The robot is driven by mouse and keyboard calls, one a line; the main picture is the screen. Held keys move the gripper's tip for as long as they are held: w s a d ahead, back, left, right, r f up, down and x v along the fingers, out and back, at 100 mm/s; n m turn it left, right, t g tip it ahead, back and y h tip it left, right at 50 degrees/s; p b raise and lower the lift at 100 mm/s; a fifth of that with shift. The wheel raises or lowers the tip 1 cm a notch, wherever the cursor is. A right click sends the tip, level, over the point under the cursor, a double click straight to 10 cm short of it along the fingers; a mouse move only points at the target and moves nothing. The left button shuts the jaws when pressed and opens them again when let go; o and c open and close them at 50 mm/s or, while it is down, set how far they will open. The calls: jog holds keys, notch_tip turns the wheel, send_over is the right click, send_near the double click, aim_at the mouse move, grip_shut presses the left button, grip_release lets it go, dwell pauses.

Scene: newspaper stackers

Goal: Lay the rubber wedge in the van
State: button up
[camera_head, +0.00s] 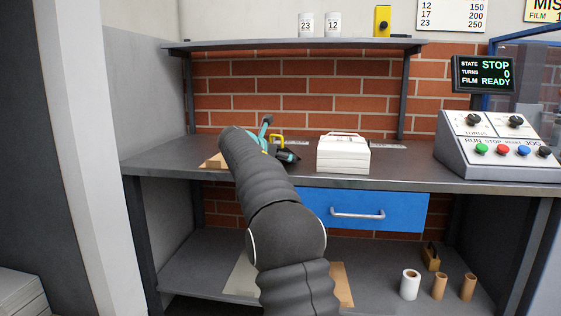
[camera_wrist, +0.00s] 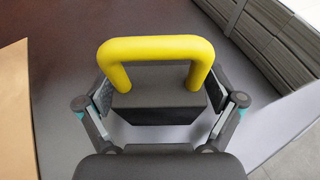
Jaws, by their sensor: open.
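The rubber wedge is a dark block with a yellow loop handle (camera_wrist: 155,103). It stands on the grey bench top, and its handle shows beside my gripper in the head view (camera_head: 277,140). My gripper (camera_wrist: 160,95) is open, with one finger on each side of the wedge's dark body. The wedge rests between the fingers, and I cannot tell whether either pad touches it. In the head view my arm partly hides the gripper (camera_head: 282,152). The van is not in view.
A white stack (camera_head: 343,156) stands right of my gripper on the bench (camera_head: 400,178). Brown card (camera_head: 214,162) lies left. A control panel (camera_head: 500,140) is at the right end. A shelf (camera_head: 290,43) hangs above. The lower shelf holds a white roll (camera_head: 409,286) and brown tubes (camera_head: 468,288).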

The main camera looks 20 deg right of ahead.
jog(key=v, duration=0.4)
jog(key=p+v, duration=0.1)
jog(key=v, duration=0.3)
jog(key=w+v, duration=0.1)
jog(key=v, duration=0.3)
jog(key=shift+s+a+r, duration=0.25)
jog(key=shift+a+r, duration=0.05)
jog(key=shift+a, duration=0.25)
jog(key=shift+s+a+r, duration=0.15)
jog(key=shift+s+a, duration=0.1)
jog(key=shift+a, duration=0.1)
jog(key=shift+s, duration=0.1)
